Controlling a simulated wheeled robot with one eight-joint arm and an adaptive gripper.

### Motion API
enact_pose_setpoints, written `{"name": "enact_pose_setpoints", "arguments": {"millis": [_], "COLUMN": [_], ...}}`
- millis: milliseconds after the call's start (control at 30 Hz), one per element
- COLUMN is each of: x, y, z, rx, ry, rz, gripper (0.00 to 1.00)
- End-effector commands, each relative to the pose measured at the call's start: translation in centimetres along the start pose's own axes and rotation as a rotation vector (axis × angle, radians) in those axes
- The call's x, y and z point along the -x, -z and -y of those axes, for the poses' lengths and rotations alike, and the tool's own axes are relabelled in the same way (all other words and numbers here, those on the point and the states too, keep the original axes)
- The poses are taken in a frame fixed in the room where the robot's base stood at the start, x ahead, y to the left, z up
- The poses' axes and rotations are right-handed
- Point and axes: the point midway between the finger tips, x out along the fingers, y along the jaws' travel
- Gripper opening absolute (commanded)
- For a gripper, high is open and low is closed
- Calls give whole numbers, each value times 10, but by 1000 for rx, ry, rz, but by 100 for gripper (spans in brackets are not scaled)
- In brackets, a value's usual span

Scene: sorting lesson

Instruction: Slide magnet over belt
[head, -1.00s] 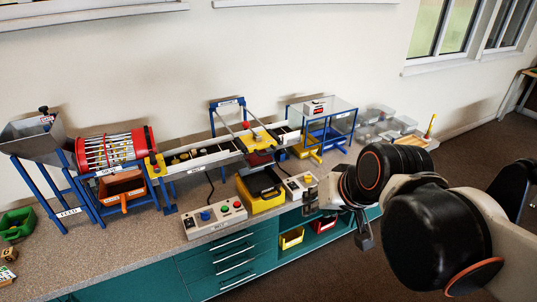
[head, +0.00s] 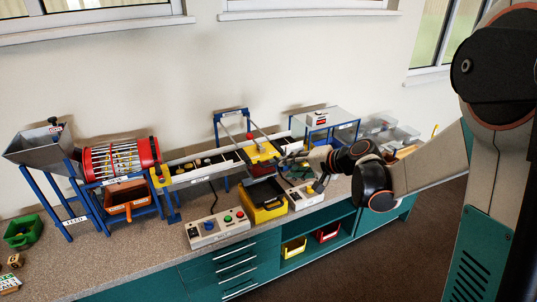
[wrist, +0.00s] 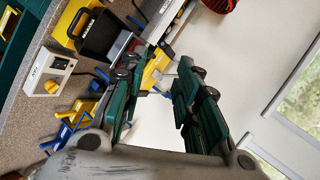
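The magnet unit is a yellow carriage (head: 261,153) with a red knob on top, under a blue gantry frame across the belt line. The belt (head: 205,166) runs left from it, with small dark and yellow pieces on it. My gripper (head: 288,160) is just right of the carriage in the head view. In the wrist view my gripper (wrist: 160,82) has its two dark green fingers spread with a clear gap. The yellow carriage (wrist: 157,65) shows beyond the fingertips, between them. I cannot tell whether a finger touches it.
A red drum (head: 118,158) and a grey hopper (head: 40,143) stand at left. Control boxes (head: 217,228) and a yellow bin with a black tray (head: 262,203) are in front. A glass-topped blue stand (head: 325,118) and clear trays are behind my arm. The wall is close behind.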

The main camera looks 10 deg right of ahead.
Motion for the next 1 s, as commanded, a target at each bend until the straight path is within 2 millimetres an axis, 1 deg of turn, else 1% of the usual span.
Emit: {"name": "enact_pose_setpoints", "arguments": {"millis": [33, 100, 300, 433, 600, 767, 867, 1000], "x": [-8, -17, -38, -46, -50, -55, -66, -89], "y": [11, 22, 48, 58, 64, 65, 65, 66], "z": [-6, -15, -44, -62, -76, -78, -74, -67], "rx": [-28, -66, -169, -221, -260, -269, -268, -266], "ry": [30, 75, 204, 274, 329, 343, 343, 342], "rz": [-3, -4, -9, -11, -13, -12, -11, -10], "gripper": [30, 30, 30, 30, 30, 30, 30, 30]}}
